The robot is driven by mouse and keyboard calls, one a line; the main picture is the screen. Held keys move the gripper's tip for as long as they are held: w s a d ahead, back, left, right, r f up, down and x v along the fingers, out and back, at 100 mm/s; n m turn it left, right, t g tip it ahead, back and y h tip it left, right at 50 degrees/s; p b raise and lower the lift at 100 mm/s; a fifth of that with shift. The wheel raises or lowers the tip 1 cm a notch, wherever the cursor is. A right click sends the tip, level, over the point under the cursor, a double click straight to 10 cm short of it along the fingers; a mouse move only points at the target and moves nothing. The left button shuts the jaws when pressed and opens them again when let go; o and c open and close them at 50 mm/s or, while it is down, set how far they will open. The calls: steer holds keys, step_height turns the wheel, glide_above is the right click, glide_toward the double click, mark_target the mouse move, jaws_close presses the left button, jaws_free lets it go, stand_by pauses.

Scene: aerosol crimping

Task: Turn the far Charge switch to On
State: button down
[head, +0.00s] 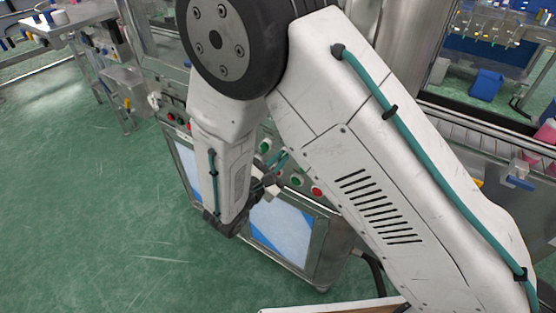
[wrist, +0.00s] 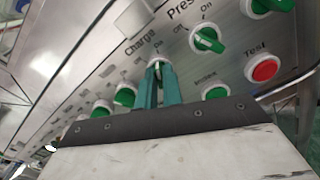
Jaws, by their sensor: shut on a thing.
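The Charge switch (wrist: 156,62) is on the metal control panel, by the printed word "Charge", in the wrist view. My gripper (wrist: 160,80) has its two teal fingers closed on this switch from the front. The fingers hide most of the knob, so I cannot tell which way it points. An "On" mark shows just above the fingertips. In the head view my gripper (head: 279,162) reaches the panel beside my arm, and the Charge switch cannot be made out there.
In the wrist view a green switch (wrist: 207,40) marked Off and On, a red Test button (wrist: 263,68) and a green button (wrist: 215,93) lie to the right. A green knob (wrist: 125,95) lies close on the left. Glossy cabinet doors (head: 283,228) are below the panel.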

steer(key=shift+a+m, duration=0.1)
steer(key=shift+m, duration=0.5)
steer(key=c, duration=1.5)
jaws_free()
steer(key=shift+c, duration=0.2)
steer(key=v, duration=0.7)
steer(key=shift+s+a, duration=0.25)
steer(key=shift+s, duration=0.05)
